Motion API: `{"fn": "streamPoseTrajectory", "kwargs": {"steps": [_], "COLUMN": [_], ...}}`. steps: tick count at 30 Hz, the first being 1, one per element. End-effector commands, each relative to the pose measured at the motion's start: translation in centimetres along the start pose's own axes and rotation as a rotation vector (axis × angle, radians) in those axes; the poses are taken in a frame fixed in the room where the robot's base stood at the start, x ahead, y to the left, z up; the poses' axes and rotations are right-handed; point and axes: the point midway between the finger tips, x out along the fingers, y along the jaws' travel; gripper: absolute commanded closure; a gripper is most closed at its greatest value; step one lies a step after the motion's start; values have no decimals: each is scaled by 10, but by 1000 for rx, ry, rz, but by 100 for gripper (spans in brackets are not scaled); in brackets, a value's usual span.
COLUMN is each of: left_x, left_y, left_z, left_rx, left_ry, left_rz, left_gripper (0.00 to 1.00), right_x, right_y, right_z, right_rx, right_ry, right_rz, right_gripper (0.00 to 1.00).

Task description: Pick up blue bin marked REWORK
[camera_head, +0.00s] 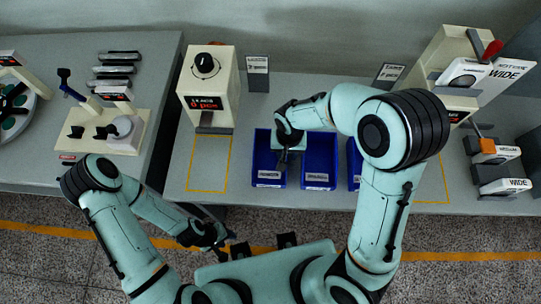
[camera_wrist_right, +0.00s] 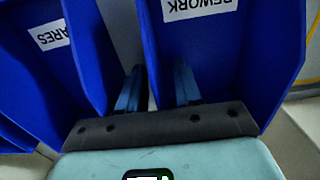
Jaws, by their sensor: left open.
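The blue REWORK bin (camera_wrist_right: 228,45) fills the right of the right wrist view, its white label upside down. It appears to be the leftmost blue bin (camera_head: 262,158) on the table in the head view. My right gripper (camera_wrist_right: 158,88) points down at its side wall, one finger inside the bin and the other in the gap beside the neighbouring bin. The fingers stand apart with the wall between them; I see no clear contact. In the head view the right gripper (camera_head: 288,158) partly hides the bin. My left gripper (camera_head: 222,243) is open and empty before the table edge.
A second blue bin (camera_head: 319,158), its label ending in ARES (camera_wrist_right: 50,35), stands close beside it. A third bin (camera_head: 354,165) is partly behind my right arm.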

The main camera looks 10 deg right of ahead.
Motion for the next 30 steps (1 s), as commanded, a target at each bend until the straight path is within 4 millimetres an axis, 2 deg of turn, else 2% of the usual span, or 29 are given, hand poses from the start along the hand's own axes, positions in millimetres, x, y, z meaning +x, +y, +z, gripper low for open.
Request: {"fn": "streamPoseTrajectory", "kwargs": {"steps": [2,3,5,6,16,20,26,30], "left_x": [0,0,0,0,0,-1,-6,-12], "left_y": [0,0,0,0,0,1,3,6], "left_z": [0,0,0,0,0,0,-3,-6], "left_rx": [0,0,0,0,0,0,1,3], "left_ry": [0,0,0,0,0,1,4,8], "left_rz": [0,0,0,0,0,0,1,3], "left_gripper": [57,57,57,57,57,57,57,57], "right_x": [0,0,-1,-1,-2,-8,-36,-73], "right_y": [0,0,0,0,0,0,-1,-2], "right_z": [0,0,0,0,0,-1,-2,-2], "right_rx": [0,0,0,0,0,0,0,1], "right_ry": [0,0,0,0,1,2,6,8], "right_rz": [0,0,0,0,-1,-2,-5,-7], "right_gripper": [66,79,98,100,100,100,100,100]}}
